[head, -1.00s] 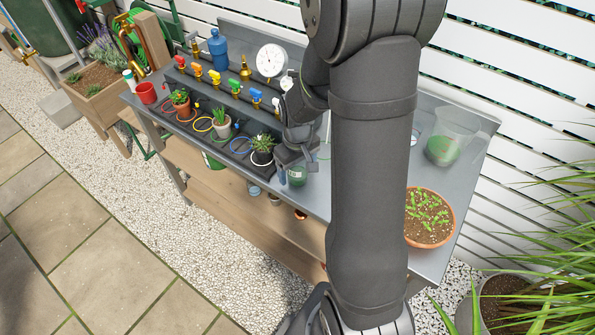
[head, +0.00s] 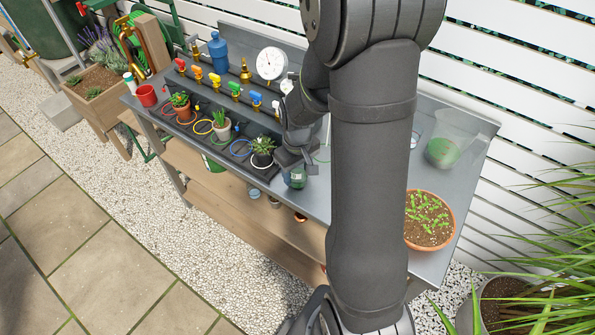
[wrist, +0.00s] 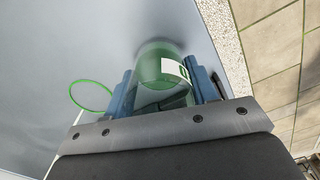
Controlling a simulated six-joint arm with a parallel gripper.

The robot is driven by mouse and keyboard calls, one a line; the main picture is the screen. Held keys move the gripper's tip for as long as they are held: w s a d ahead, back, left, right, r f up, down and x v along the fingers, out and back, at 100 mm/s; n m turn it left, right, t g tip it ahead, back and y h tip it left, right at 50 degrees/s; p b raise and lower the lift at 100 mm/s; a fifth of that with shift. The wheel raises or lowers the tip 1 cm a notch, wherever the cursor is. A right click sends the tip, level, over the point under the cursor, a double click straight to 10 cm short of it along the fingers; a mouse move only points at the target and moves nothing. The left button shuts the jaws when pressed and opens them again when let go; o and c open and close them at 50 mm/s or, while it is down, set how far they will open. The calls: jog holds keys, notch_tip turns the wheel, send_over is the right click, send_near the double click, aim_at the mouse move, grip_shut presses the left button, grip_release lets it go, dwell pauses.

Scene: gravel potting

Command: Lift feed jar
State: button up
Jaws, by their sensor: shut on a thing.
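The feed jar is a green see-through jar with a white label, and it shows in the wrist view (wrist: 150,62) between my blue fingers. In the head view the jar (head: 295,179) is near the front edge of the grey bench, just under my gripper (head: 293,166). My gripper (wrist: 163,88) is shut on the jar, one finger on each side. The jar looks upright in the head view. Whether its base touches the bench cannot be told.
Valves and a white dial gauge (head: 271,62) are behind. A clear jug (head: 448,140) and a terracotta seedling pot (head: 428,220) are at the right. My arm hides the bench's middle.

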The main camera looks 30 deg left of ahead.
jog(key=shift+r, duration=1.25)
jog(key=w+d+r, duration=0.3)
jog(key=d+r, duration=0.5)
jog(key=d, duration=0.3)
jog(key=shift+d+r, duration=0.1)
jog(key=shift+d, duration=0.05)
